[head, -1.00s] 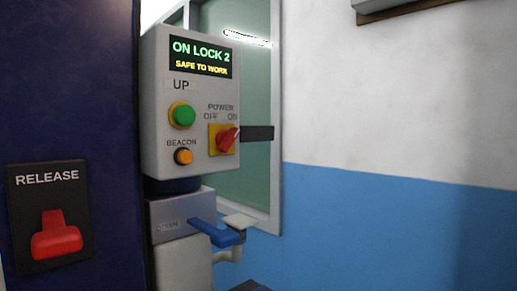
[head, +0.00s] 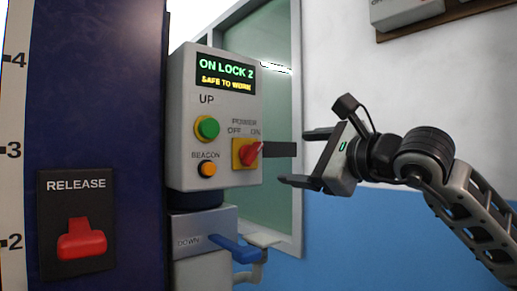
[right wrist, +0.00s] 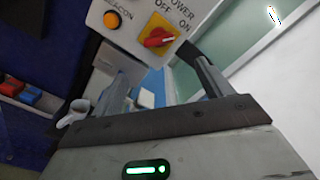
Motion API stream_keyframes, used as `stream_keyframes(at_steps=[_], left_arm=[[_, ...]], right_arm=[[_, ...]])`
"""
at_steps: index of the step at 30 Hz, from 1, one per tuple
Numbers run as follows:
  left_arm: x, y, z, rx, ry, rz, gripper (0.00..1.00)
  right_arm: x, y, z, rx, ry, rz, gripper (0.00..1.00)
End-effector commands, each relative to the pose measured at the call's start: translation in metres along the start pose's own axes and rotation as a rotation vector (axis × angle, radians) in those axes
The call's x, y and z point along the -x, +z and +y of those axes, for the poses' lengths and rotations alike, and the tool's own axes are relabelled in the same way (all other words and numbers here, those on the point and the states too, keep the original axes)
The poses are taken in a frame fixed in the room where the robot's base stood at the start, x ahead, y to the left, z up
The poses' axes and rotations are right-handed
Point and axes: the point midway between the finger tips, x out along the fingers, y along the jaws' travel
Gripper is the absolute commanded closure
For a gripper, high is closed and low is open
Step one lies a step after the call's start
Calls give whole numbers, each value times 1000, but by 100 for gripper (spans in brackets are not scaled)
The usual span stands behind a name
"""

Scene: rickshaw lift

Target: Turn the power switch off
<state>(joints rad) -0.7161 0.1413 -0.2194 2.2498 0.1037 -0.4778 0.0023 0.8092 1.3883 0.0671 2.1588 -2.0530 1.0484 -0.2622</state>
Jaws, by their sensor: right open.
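The power switch (head: 249,152) is a red rotary knob on a yellow plate on the grey control box (head: 216,120). Its knob points up and right, toward the ON label. In the right wrist view the red knob (right wrist: 159,38) shows beyond the finger tips. My right gripper (head: 302,157) is open and empty, to the right of the box, with its fingers pointing left toward the switch and apart from it. My left gripper is not in view.
The box display reads ON LOCK 2, SAFE TO WORK. A green UP button (head: 207,128) and orange BEACON button (head: 207,169) sit left of the switch. A blue lever (head: 234,248) juts out below. A red RELEASE handle (head: 81,240) is on the dark column.

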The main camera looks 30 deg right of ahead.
Motion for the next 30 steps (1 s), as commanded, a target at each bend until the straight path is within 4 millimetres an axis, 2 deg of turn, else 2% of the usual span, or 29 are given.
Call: stream_keyframes(at_steps=[1, 9, 15, 21, 30], left_arm=[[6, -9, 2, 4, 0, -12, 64], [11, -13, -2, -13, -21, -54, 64], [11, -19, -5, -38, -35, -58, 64], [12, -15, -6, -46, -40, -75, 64], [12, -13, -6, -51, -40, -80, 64]], right_arm=[[-12, 6, -6, -7, 4, -3, 22], [-72, 5, -4, -9, 5, -5, 22], [-107, 4, -2, -7, 4, -4, 22], [-124, 2, 0, -5, 3, -4, 22], [-127, 1, 1, -3, 4, -4, 22]])
